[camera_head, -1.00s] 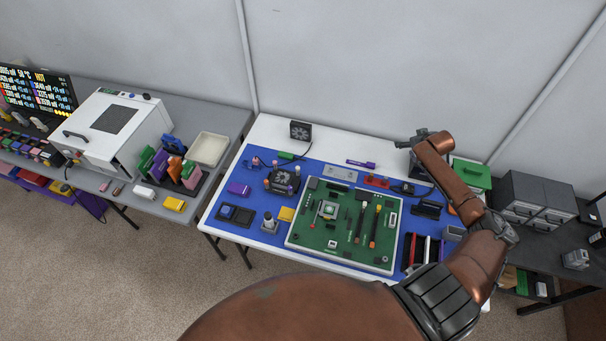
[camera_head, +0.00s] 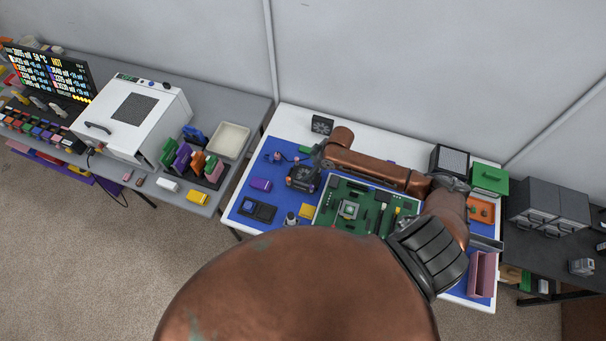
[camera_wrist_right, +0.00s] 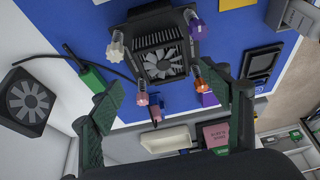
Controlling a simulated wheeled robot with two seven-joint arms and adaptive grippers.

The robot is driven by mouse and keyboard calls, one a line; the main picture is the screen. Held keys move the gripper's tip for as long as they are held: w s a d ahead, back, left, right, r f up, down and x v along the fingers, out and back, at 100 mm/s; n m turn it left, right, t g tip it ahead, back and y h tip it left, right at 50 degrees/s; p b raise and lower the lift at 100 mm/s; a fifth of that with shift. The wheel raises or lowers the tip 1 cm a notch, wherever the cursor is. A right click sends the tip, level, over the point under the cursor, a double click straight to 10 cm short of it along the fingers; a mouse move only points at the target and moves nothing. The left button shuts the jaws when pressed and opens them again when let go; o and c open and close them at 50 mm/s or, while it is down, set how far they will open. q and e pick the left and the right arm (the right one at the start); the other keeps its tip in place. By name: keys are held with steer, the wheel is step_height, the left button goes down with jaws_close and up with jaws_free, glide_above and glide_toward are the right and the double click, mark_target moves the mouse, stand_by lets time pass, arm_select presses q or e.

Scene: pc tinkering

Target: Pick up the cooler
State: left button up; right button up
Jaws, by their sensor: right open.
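The cooler (camera_head: 303,179) is a black square block with a fan, standing on the blue mat left of the green circuit board. In the right wrist view the cooler (camera_wrist_right: 162,62) shows its grey fan and fins, with several small coloured pegs around it. My right gripper (camera_head: 322,162) is beside the cooler's upper right in the head view, partly hidden by its own arm. In the wrist view the right gripper (camera_wrist_right: 162,84) has its two green-padded fingers wide apart with nothing between the pads. The cooler lies beyond the fingertips. My left gripper is not in view.
A separate black fan (camera_head: 322,124) stands behind the cooler; it also shows in the wrist view (camera_wrist_right: 29,100). The green board (camera_head: 345,200) is partly hidden under my right arm. A purple box (camera_head: 261,185) and a dark tray (camera_head: 257,210) lie left of the cooler.

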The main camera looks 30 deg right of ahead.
mark_target(305, 174)
steer(key=x, duration=0.4)
steer(key=shift+s+a+f, duration=0.2)
steer(key=shift+s+f, duration=0.05)
steer(key=shift+w+f, duration=0.15)
steer(key=shift+f, duration=0.2)
steer(key=shift+a, duration=0.1)
steer(key=c, duration=0.7)
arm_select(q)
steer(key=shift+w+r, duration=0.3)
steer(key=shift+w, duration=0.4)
arm_select(e)
steer(key=shift+r, duration=0.15)
steer(key=c, duration=0.9)
